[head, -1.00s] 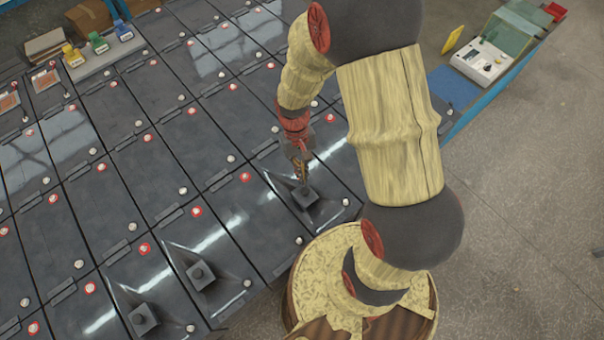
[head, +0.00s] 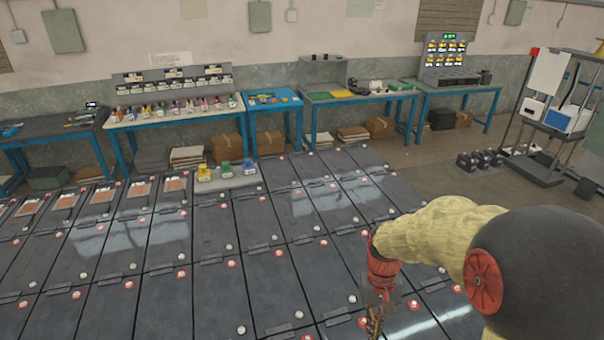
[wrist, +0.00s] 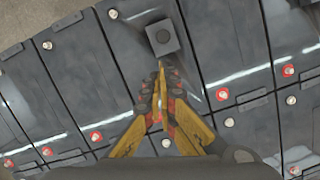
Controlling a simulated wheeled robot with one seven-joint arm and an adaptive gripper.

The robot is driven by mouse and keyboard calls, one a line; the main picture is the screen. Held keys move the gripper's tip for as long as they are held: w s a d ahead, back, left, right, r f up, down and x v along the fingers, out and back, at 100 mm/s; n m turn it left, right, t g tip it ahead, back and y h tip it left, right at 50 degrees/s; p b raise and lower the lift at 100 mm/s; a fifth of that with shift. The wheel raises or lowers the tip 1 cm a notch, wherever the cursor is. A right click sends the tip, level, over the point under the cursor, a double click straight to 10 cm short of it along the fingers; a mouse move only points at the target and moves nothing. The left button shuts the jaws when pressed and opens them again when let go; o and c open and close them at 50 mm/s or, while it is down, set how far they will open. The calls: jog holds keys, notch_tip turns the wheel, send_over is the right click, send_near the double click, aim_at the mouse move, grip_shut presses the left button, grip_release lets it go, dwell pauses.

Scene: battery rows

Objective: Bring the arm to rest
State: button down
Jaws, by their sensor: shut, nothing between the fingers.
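My arm (head: 445,232), in pale yellow covers with dark joints, reaches in from the lower right of the head view. My gripper (head: 374,322) hangs at the bottom edge there, its tips cut off or nearly so. In the wrist view my gripper (wrist: 160,82) shows with yellow and dark fingers brought together, shut and empty. Just beyond the fingertips a grey square block (wrist: 162,37) stands on a battery cell's dark top. Whether the fingertips touch it I cannot tell.
Rows of dark battery cells (head: 215,235) with red-ringed and plain terminals fill the space below the arm. Blue-legged benches (head: 175,112) line the wall.

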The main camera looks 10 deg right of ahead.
jog(key=s+a+r+t+b, duration=0.2)
jog(key=s+t+b, duration=0.2)
jog(key=b, duration=0.4)
jog(key=s+a+r+n+t+b, duration=0.1)
jog(key=s+r+t+b, duration=0.2)
jog(key=s+b, duration=0.4)
jog(key=shift+a+t+b, duration=0.35)
jog(key=shift+t+b, duration=0.35)
jog(key=shift+b, duration=0.15)
jog(key=shift+r, duration=0.1)
